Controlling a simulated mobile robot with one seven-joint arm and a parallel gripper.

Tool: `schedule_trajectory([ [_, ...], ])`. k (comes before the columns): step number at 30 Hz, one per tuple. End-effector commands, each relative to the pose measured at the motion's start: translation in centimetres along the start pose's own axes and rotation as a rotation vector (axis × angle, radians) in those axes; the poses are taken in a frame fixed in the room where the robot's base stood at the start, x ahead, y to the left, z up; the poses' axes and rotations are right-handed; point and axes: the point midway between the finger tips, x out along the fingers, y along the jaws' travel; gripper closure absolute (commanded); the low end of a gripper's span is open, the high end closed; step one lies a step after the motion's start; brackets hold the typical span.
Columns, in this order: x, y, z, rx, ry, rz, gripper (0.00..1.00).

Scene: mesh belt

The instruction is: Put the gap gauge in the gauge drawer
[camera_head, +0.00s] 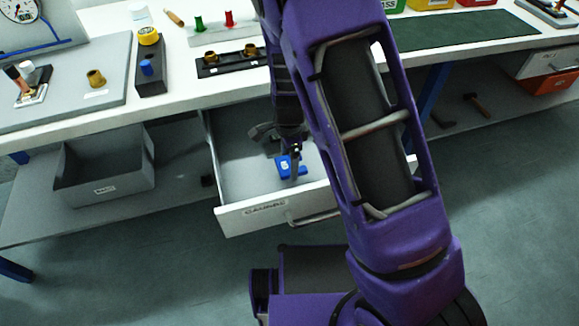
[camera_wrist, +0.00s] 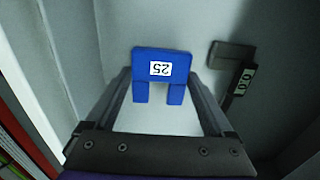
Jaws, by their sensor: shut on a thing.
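The gap gauge is a blue U-shaped block with a white "25" label. In the head view the gauge (camera_head: 289,168) is inside the open drawer (camera_head: 240,220), between its walls. My gripper (camera_head: 295,152) reaches down into the drawer from above. In the wrist view my gripper (camera_wrist: 162,90) has one finger on each side of the gauge (camera_wrist: 150,58) and is shut on it. The gauge's two prongs point back toward the palm. I cannot tell whether the gauge touches the drawer floor. My arm hides the drawer's right part.
A grey caliper-like tool with a small display (camera_wrist: 242,82) lies in the drawer beside the gauge. A grey bin (camera_head: 105,180) stands on the lower shelf to the left. The bench top (camera_head: 185,85) above carries a black holder (camera_head: 230,62) and several small gauges.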

Motion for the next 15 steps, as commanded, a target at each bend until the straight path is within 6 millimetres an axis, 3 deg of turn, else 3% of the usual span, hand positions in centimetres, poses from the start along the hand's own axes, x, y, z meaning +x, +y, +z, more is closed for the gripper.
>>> schedule_trajectory([
  [7,3.3,0.0,0.0,-0.001,0.0,0.001,1.0],
  [15,3.5,0.0,0.0,-0.001,0.0,-0.001,1.0],
])
